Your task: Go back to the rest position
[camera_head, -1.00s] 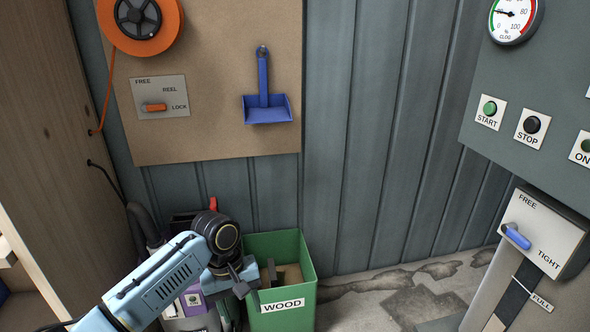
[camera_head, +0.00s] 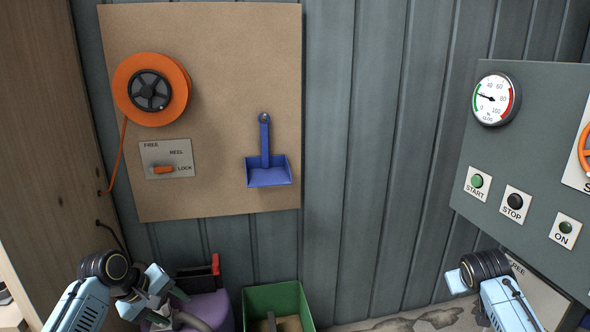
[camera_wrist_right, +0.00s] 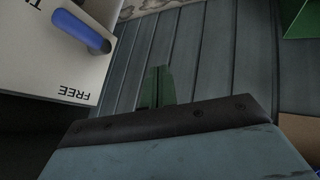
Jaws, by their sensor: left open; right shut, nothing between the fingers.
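My left gripper (camera_head: 160,303) is at the lower left of the head view, open, in front of a purple object and a grey hose. My right arm (camera_head: 497,295) comes in at the lower right of the head view, in front of the FREE lever plate; its fingers are hidden there. In the right wrist view, my right gripper (camera_wrist_right: 157,88) shows dark green fingers close together and shut, with nothing between them. The blue lever (camera_wrist_right: 82,32) on its white plate is at the upper left of that view, apart from the fingers.
A green bin (camera_head: 275,300) stands at the bottom centre. An orange reel (camera_head: 172,90) and a blue dustpan (camera_head: 267,172) hang on the brown board (camera_head: 215,60). The grey control panel (camera_head: 540,110) with gauge and buttons is at the right. The middle before the corrugated wall is clear.

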